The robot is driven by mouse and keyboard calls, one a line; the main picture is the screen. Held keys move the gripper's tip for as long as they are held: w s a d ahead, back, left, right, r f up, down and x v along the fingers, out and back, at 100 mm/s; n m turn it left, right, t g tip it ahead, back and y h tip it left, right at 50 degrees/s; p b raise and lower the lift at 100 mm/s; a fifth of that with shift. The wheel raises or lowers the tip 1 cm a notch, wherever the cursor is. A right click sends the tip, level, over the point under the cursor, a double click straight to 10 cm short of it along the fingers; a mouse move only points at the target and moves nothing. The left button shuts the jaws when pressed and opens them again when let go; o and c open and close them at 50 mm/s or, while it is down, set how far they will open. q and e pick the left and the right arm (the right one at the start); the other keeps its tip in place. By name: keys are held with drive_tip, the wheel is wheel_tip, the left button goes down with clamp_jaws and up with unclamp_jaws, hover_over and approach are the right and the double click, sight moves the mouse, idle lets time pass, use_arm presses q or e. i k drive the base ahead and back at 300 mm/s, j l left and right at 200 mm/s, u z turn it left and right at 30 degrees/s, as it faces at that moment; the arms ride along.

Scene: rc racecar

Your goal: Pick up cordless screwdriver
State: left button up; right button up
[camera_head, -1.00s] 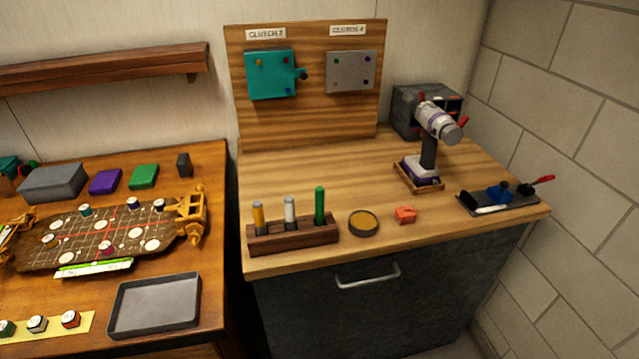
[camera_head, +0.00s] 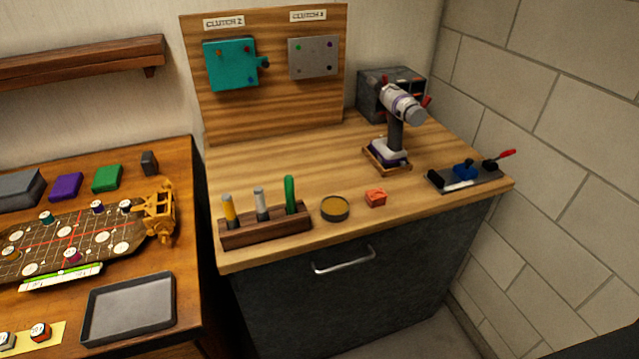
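The cordless screwdriver (camera_head: 397,128) stands upright on the right-hand wooden counter, in a small wooden holder (camera_head: 373,160). It has a dark handle, a white and purple body and a grey front end that points right and slightly down. Its base is white and purple. Nothing touches it from my side. Neither of my grippers shows in the head view. A dark shape at the lower right corner cannot be made out clearly.
A wooden rack (camera_head: 266,232) with several upright tools, a round tin (camera_head: 335,208) and an orange block (camera_head: 376,198) line the counter's front. A dark tray (camera_head: 487,180) lies right of the screwdriver. A dark organizer box (camera_head: 376,92) stands behind. A panel (camera_head: 192,80) rises at the back left.

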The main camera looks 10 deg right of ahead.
sight(389, 150)
drive_tip(key=l+z, duration=0.55)
drive_tip(key=z, duration=0.2)
drive_tip(key=k, duration=0.05)
